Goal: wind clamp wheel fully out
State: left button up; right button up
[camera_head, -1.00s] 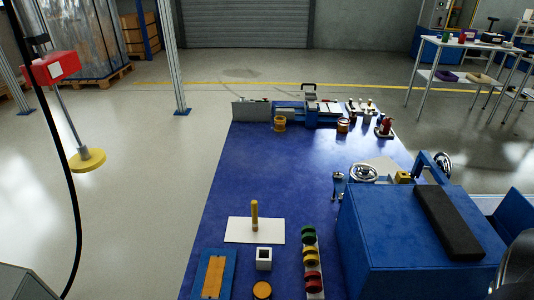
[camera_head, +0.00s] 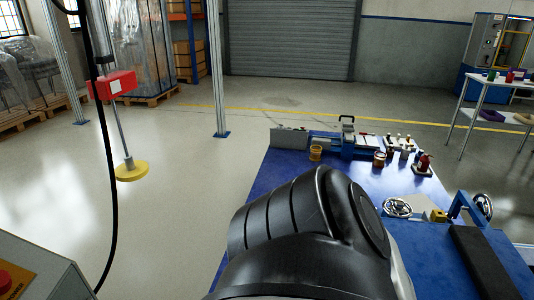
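Two silver handwheels show at the right in the head view. One handwheel (camera_head: 397,207) lies nearly flat beside a small yellow block (camera_head: 438,215). The other handwheel (camera_head: 482,207) stands more upright at the end of a blue bracket (camera_head: 459,204). I cannot tell from this view which is the clamp wheel or how far it is wound. A large black link of my own arm fills the lower middle and hides much of the bench. Neither of my grippers is in view.
The blue bench top (camera_head: 280,170) carries a blue vise-like device (camera_head: 350,144), a yellow cup (camera_head: 316,153) and small bottles at its far end. A black pad (camera_head: 480,262) lies on the blue box at right. A red hanging box (camera_head: 112,85) is at left.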

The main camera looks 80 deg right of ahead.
aim_at(396, 207)
jog(key=k, duration=1.2)
jog(key=z, duration=0.25)
